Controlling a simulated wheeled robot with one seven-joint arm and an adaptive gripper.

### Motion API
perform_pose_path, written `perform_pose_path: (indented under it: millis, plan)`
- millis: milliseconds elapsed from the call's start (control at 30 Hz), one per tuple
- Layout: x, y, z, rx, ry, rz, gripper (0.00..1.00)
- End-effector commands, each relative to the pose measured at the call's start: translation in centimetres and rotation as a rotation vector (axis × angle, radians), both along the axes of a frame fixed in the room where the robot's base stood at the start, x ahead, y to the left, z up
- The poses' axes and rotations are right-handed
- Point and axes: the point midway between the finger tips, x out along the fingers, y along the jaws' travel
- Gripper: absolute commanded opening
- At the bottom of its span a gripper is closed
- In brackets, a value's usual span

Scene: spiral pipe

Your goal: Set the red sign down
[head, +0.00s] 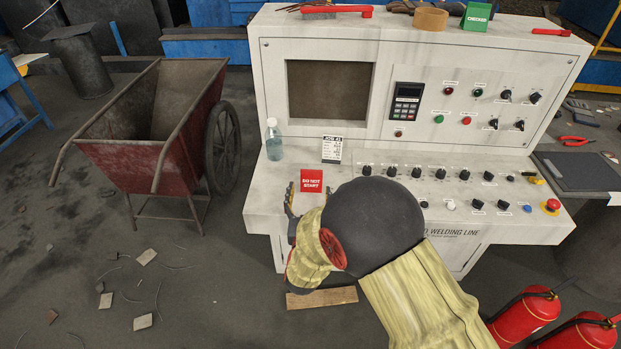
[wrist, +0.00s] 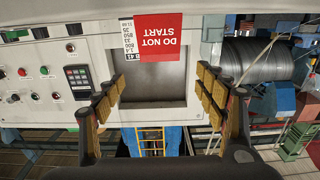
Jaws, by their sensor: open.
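The red "DO NOT START" sign (head: 312,181) appears upright on the left part of the console's ledge (head: 262,192), facing me. The lower edge and base of the sign are partly hidden by my arm in the head view. In the wrist view, which is upside down, the sign (wrist: 159,37) shows whole-faced at the top centre, beyond the fingertips and apart from them. My gripper (wrist: 160,84) is open, with its yellow-padded fingers wide apart and nothing between them. In the head view my gripper (head: 292,203) is just in front of the sign, mostly hidden by my arm.
A white "JOB" card (head: 332,150) stands behind the sign, and a clear bottle (head: 273,140) stands to the left. Knobs (head: 415,172) line the ledge to the right. A red cart (head: 150,130) is at left; fire extinguishers (head: 525,316) are at lower right.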

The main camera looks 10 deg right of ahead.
Motion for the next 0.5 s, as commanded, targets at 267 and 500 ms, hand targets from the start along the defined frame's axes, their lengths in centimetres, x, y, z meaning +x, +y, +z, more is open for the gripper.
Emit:
perform_pose_path:
  millis: [267,500]
  plan:
    - [-1.7,0.8,0.4,0.014,0.009,0.008,0.71]
    - [0.1,2.6,4.9,0.157,0.155,0.127,0.71]
